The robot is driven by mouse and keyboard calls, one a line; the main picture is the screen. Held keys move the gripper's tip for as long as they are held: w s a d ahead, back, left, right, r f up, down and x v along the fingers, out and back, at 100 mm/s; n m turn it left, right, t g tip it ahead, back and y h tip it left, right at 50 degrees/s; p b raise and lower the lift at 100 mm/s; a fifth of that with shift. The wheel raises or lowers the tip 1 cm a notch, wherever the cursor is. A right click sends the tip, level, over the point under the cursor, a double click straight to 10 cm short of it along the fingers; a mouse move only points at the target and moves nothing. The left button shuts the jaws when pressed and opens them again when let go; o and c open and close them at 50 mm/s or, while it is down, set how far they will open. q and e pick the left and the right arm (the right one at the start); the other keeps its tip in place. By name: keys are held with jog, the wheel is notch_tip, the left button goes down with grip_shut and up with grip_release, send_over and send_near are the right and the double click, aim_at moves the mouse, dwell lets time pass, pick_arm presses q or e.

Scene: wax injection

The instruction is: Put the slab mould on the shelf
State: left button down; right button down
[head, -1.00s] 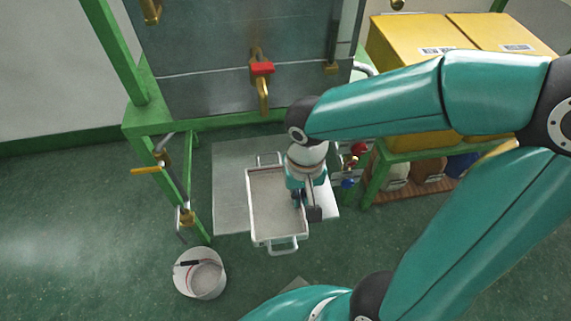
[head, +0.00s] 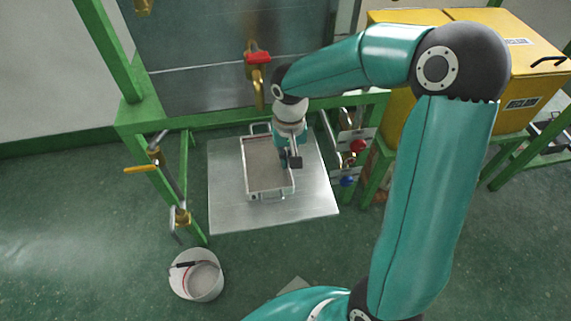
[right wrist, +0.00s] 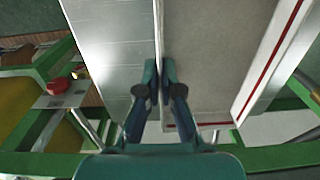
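The slab mould (head: 268,172) is a pale rectangular tray with a wire handle at each end and a grey inside. In the head view it is over a flat metal plate (head: 232,212) below the tall steel tank; I cannot tell whether it touches the plate. My right gripper (head: 291,164) is at the mould's right long wall. In the right wrist view its two fingers (right wrist: 160,75) are closed on that thin wall, with the mould's grey inside (right wrist: 210,60) to the right. My left gripper is out of view. I cannot tell which surface is the shelf.
The steel tank (head: 205,60) on a green frame (head: 140,125) has a brass tap (head: 258,75) with a red handle just behind the mould. A white bucket (head: 203,283) stands at front left. Yellow boxes (head: 530,70) are at the right. Several valves (head: 358,146) sit right of the plate.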

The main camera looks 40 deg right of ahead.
jog(key=shift+f, duration=0.9)
jog(key=shift+w+d+f+b, duration=0.1)
jog(key=shift+w+f+b, duration=0.15)
jog(key=shift+b, duration=0.1)
jog(key=shift+r, duration=0.1)
jog(key=c, duration=1.3)
grip_release()
jog(key=shift+s, duration=0.1)
